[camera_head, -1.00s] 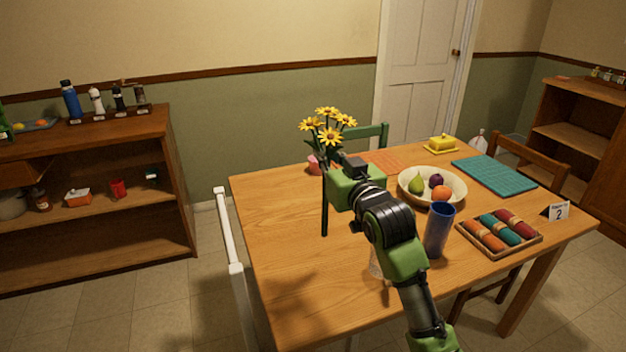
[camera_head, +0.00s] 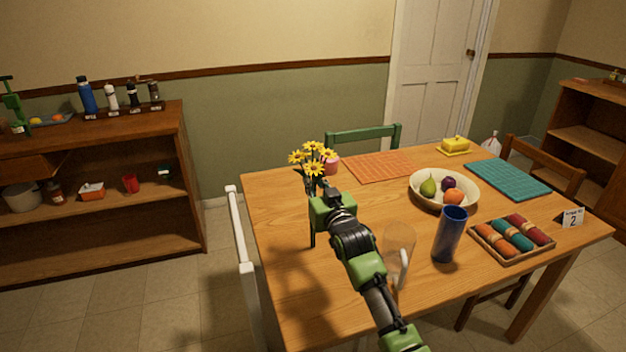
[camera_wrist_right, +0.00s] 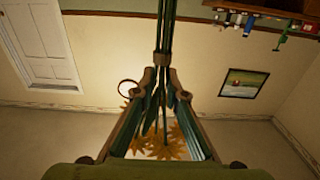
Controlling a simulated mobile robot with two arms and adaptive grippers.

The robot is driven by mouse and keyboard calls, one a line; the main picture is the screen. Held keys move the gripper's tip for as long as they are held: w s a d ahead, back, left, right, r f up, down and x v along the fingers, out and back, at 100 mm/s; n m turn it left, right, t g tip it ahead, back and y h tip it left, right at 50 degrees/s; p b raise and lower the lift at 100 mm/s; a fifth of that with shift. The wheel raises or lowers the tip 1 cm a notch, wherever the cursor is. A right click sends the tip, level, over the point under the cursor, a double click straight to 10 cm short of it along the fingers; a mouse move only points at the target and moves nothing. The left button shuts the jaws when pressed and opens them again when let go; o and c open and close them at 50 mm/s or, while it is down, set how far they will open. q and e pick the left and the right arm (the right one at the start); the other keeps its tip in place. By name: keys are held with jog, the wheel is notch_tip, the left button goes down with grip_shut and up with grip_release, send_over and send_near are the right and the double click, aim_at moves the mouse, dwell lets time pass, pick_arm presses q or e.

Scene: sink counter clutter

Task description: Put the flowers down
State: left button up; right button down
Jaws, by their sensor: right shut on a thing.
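The flowers (camera_head: 312,158) are a bunch of yellow daisies with dark green stems, upright over the left part of the table. My right gripper (camera_head: 320,189) is shut on their stems. In the right wrist view, the stems (camera_wrist_right: 165,45) run between the fingers of my right gripper (camera_wrist_right: 164,78). The yellow heads (camera_wrist_right: 165,147) show beyond, between the fingers. The stems hang below the gripper in the head view; I cannot tell whether their ends touch the table. My left gripper is not in view.
The wooden table (camera_head: 285,275) is bare at its front left. A pink cup (camera_head: 332,165) stands behind the flowers. A clear vessel (camera_head: 399,240), blue tumbler (camera_head: 449,235), fruit bowl (camera_head: 462,204) and tray of rolls (camera_head: 492,250) stand to the right. A white chair (camera_head: 238,235) is at left.

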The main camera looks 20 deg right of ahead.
jog(key=shift+f, duration=0.2)
jog(key=c, duration=2)
grip_release()
jog(key=shift+c, duration=0.2)
jog(key=shift+s+r, duration=0.1)
jog(key=shift+r, duration=0.1)
jog(key=s, duration=1.2)
jog(key=shift+d+b, duration=0.2)
jog(key=shift+b, duration=0.1)
